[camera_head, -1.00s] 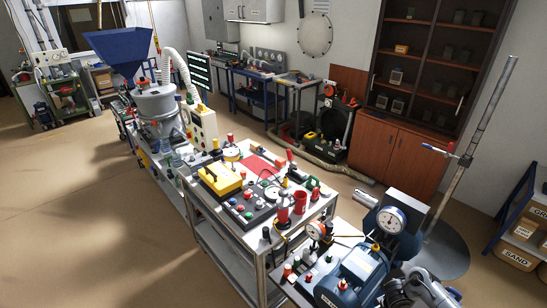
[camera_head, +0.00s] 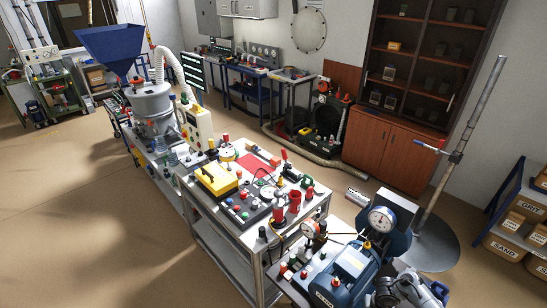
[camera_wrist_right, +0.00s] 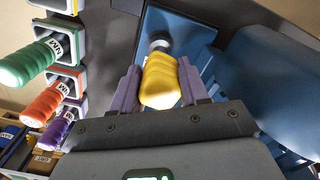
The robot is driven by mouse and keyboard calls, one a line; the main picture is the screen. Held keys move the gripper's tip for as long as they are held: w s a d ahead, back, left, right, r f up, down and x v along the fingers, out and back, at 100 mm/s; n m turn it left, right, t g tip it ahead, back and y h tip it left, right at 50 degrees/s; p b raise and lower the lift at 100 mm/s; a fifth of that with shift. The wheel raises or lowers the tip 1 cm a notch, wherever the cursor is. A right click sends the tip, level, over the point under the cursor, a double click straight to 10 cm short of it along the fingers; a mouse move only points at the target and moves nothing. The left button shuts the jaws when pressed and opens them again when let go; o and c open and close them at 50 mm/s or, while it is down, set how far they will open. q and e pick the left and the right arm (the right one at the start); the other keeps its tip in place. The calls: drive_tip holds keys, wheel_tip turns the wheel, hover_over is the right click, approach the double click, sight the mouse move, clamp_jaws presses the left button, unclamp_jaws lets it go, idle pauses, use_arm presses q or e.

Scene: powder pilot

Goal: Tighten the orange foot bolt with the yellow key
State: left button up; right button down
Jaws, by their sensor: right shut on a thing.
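My right gripper (camera_wrist_right: 158,68) shows in the right wrist view, its two purple fingers closed on the ridged handle of the yellow key (camera_wrist_right: 160,88). I cannot tell whether the key touches anything there. The orange foot bolt cannot be made out in either view. In the head view a blue motor-like machine (camera_head: 352,268) stands at the bottom right, with grey arm parts beside it. My left gripper is not in view.
Green (camera_wrist_right: 30,65), orange (camera_wrist_right: 45,103) and purple (camera_wrist_right: 55,130) handles sit in a rack at the left of the wrist view. A dial gauge (camera_head: 381,219) stands behind the blue machine. A crowded white bench (camera_head: 205,225) is to its left; open floor lies further left.

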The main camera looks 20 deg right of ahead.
drive_tip(key=shift+c, duration=2.4)
unclamp_jaws()
